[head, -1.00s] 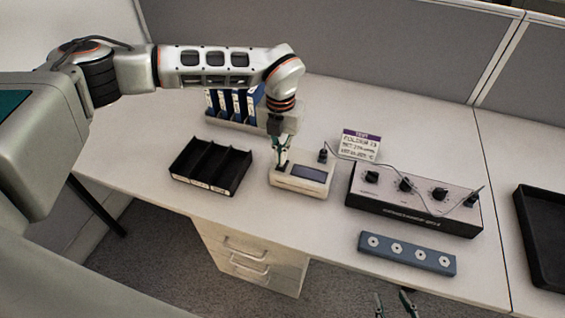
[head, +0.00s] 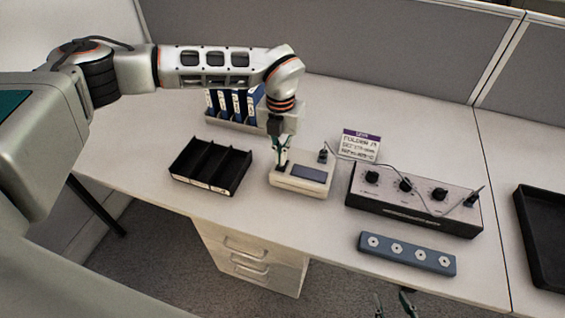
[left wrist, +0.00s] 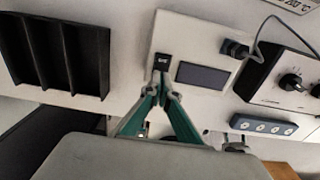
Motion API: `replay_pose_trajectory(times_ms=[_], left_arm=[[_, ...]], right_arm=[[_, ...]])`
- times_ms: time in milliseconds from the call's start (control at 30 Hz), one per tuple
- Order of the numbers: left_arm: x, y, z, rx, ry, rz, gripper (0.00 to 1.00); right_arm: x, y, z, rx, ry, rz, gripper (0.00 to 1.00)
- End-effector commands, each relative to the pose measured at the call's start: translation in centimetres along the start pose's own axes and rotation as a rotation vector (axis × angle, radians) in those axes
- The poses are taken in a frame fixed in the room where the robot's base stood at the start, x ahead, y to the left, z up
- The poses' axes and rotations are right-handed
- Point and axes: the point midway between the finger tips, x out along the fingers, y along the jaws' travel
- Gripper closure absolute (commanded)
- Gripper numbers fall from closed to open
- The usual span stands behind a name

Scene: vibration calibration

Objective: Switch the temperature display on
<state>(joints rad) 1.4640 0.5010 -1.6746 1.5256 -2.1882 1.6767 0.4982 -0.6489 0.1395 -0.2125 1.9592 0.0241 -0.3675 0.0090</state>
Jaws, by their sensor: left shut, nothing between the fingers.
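The temperature display (head: 313,189) is a small cream box on the desk. Its dark screen (head: 309,173) shows no lit digits; the screen also shows in the left wrist view (left wrist: 203,76). A small black rocker switch (left wrist: 162,61) with pale marks sits to the left of the screen. My left gripper (head: 281,163) points down over the left part of the box, shut and empty. In the left wrist view its fingertips (left wrist: 162,90) are just below the switch; I cannot tell whether they touch. My right gripper (head: 392,304) shows only partly at the bottom edge, its fingertips apart.
A black divided tray (head: 211,165) stands left of the box, and blue binders (head: 232,103) behind. A dark control box (head: 414,200) with knobs, cabled to the display, stands right. A blue-grey strip (head: 407,254), a sign (head: 359,145) and a black tray (head: 543,235) are also there.

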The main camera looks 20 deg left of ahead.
Motion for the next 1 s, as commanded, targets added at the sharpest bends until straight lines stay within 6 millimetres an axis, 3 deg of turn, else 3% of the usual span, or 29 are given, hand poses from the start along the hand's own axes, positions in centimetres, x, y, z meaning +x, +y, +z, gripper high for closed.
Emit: replay_pose_trajectory(times_ms=[1000], left_arm=[[1.4,0.0,0.0,0.000,0.000,0.000,1.00]], right_arm=[[0.2,-0.1,0.3,0.001,0.000,0.000,0.60]])
